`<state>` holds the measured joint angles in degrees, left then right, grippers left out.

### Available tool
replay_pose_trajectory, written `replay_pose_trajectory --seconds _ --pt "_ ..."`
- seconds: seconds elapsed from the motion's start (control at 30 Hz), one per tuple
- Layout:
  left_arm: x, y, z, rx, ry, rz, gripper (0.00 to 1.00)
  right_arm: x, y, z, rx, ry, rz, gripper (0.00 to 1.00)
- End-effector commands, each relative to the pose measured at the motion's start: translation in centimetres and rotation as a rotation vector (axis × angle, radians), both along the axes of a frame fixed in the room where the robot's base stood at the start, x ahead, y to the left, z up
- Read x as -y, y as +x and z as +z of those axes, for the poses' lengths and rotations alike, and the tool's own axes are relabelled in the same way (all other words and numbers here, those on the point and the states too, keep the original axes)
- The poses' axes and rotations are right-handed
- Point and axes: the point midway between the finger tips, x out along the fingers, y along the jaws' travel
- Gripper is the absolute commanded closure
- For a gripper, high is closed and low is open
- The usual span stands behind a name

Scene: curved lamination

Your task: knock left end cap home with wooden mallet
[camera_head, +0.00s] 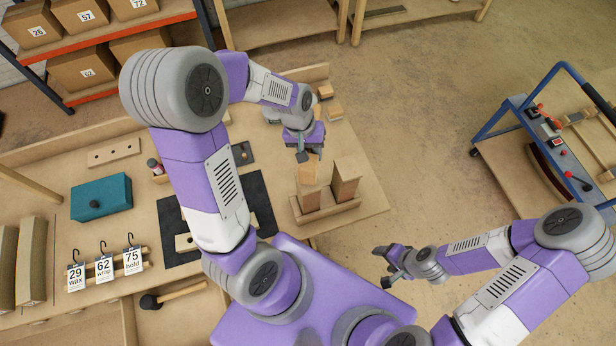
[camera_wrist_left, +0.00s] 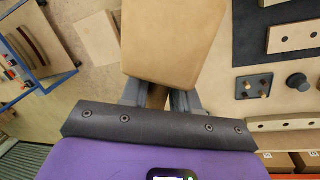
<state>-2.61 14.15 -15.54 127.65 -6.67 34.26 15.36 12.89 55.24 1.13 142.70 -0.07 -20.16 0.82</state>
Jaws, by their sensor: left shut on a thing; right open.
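My left gripper (camera_head: 303,153) is shut on the wooden mallet's handle. The handle (camera_wrist_left: 157,97) shows between the fingers in the left wrist view, with the blocky head (camera_wrist_left: 172,40) beyond it. In the head view the mallet head (camera_head: 309,171) hangs below the gripper, over or just beside a wooden stand (camera_head: 328,211) with upright blocks (camera_head: 345,180). I cannot tell whether it touches them. I cannot pick out the left end cap for sure; a light strip (camera_head: 184,243) on the dark mat is partly hidden by my arm. My right gripper (camera_head: 387,265) is open and empty, off the bench.
The dark mat (camera_head: 262,203) lies left of the stand. A teal box (camera_head: 101,197), a holed strip (camera_head: 114,152) and hanging tags (camera_head: 104,268) are farther left. A black-headed mallet (camera_head: 150,301) lies in front. A blue cart (camera_head: 510,128) stands right across open floor.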

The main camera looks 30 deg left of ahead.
Motion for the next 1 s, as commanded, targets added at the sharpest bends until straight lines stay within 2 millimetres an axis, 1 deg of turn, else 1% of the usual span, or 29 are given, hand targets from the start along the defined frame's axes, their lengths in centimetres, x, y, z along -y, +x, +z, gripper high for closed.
replay_pose_trajectory --seconds 0.03,0.37,0.63,1.0 --pt "0.0 0.0 1.2 0.002 0.000 -0.001 1.00 0.0 0.0 1.0 0.000 0.000 0.000 0.35" --pt "0.0 0.0 1.1 0.000 0.000 0.000 1.00 0.0 0.0 0.9 -0.001 0.000 0.000 0.35" --pt "0.0 0.0 3.4 0.001 0.000 -0.001 1.00 0.0 0.0 2.9 0.000 0.000 0.000 0.35" --pt "0.0 0.0 3.3 0.000 0.000 0.000 1.00 0.0 0.0 2.8 0.000 0.000 0.000 0.35"
